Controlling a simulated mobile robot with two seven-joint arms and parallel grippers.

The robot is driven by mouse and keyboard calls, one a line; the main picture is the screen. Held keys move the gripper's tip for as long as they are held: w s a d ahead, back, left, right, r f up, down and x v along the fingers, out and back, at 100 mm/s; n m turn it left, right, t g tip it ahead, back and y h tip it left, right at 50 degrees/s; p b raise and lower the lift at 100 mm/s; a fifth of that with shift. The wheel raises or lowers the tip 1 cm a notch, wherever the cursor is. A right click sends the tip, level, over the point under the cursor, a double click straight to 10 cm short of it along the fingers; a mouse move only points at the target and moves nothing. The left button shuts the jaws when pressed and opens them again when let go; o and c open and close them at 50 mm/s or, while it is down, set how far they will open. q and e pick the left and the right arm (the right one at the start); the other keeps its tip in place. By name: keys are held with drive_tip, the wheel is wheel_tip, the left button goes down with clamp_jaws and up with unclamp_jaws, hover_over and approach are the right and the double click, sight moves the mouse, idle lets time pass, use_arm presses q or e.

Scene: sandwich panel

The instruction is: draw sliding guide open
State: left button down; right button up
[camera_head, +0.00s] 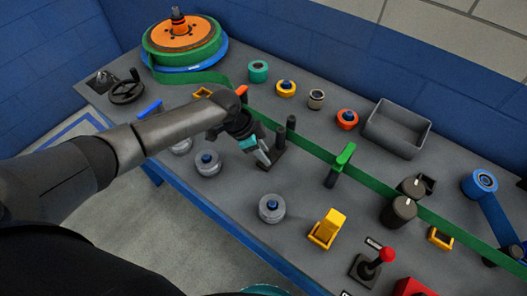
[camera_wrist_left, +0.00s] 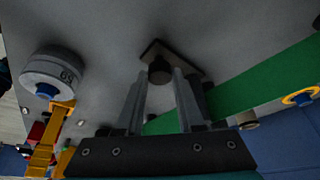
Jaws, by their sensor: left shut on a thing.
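The sliding guide, a dark post on a dark plate, shows in the left wrist view (camera_wrist_left: 159,70) between the fingertips of my left gripper (camera_wrist_left: 162,78). In the head view, my left gripper (camera_head: 263,157) reaches down to the dark plate (camera_head: 276,157), just on the near side of the green belt (camera_head: 309,146). The gripper is shut on the guide's post, whose sides are partly hidden by the fingers. Two dark upright posts (camera_head: 291,124) stand just beyond it, by the belt. My right gripper is not in view.
Grey round weights (camera_head: 271,207) lie at the near edge. A green-handled lever (camera_head: 343,157), dark knobs (camera_head: 405,207), a yellow switch (camera_head: 329,226) and a red-knobbed joystick (camera_head: 387,255) stand to the right. A grey bin (camera_head: 397,130) and colored rollers (camera_head: 286,88) are behind the belt.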

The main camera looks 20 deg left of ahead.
use_arm(q)
drive_tip(key=shift+s, duration=0.1)
idle(0.7)
drive_tip(key=shift+s+a+p, duration=0.2)
drive_tip(key=shift+s+p, duration=0.3)
drive_tip(key=shift+s+a+p, duration=0.15)
drive_tip(key=shift+s+p, duration=0.3)
drive_tip(key=shift+p, duration=0.05)
drive_tip(key=shift+f, duration=0.1)
drive_tip(key=c, duration=0.5)
unclamp_jaws()
drive_tip(key=shift+r, duration=0.25)
drive_tip(key=p+v, duration=0.1)
drive_tip(key=v, duration=1.4)
drive_tip(key=shift+a+p, duration=0.1)
drive_tip(key=shift+p, duration=0.2)
drive_tip(key=shift+f, duration=0.1)
